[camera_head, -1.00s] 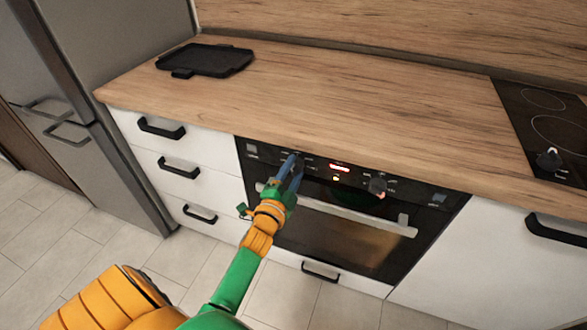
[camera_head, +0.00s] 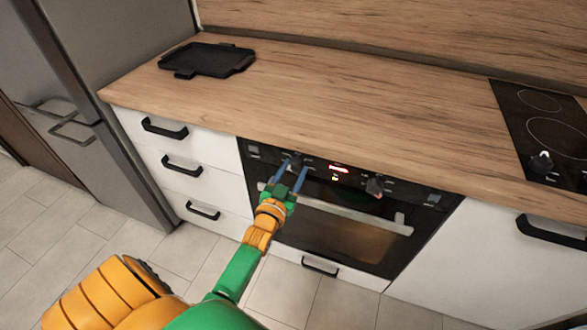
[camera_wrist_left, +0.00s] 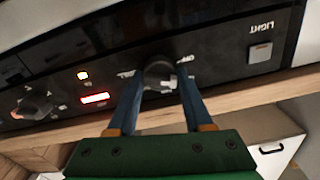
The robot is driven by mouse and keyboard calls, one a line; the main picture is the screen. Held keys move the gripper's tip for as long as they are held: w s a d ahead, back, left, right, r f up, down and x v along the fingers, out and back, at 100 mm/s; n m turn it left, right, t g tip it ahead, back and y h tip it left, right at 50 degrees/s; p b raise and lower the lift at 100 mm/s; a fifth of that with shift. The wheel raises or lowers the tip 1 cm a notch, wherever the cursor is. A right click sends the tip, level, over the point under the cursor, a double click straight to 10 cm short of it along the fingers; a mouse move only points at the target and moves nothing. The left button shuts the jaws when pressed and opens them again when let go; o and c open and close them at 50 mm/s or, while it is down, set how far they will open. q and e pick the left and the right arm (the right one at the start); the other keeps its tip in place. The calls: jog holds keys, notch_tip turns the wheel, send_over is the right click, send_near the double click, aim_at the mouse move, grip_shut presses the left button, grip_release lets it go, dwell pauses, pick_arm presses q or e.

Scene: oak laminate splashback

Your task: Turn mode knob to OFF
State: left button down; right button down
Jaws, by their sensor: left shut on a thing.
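The mode knob (camera_wrist_left: 157,70) is a dark round knob on the black oven panel, left of the red display in the head view. My left gripper (camera_head: 296,164) reaches it from the front. In the left wrist view, its two blue fingers lie on either side of the knob and are shut on it. In the head view the fingers mostly hide the knob. My right gripper is not in view.
A second knob (camera_head: 375,186) sits right of the lit display (camera_head: 339,169). A LIGHT button (camera_wrist_left: 260,53) is beside the mode knob. The oven handle (camera_head: 350,213) runs below the panel. The worktop (camera_head: 360,110) above holds a black tray (camera_head: 207,60) at the far left.

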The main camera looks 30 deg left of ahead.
pick_arm(q)
jog(key=n, duration=0.5)
jog(key=shift+f+n+p, duration=0.1)
jog(key=shift+n+p, duration=0.25)
jog(key=shift+n, duration=0.05)
dwell(0.4)
jog(key=shift+c, duration=1.5)
grip_release()
jog(key=v, duration=0.7)
jog(key=shift+p, duration=0.35)
jog(key=shift+s, duration=0.1)
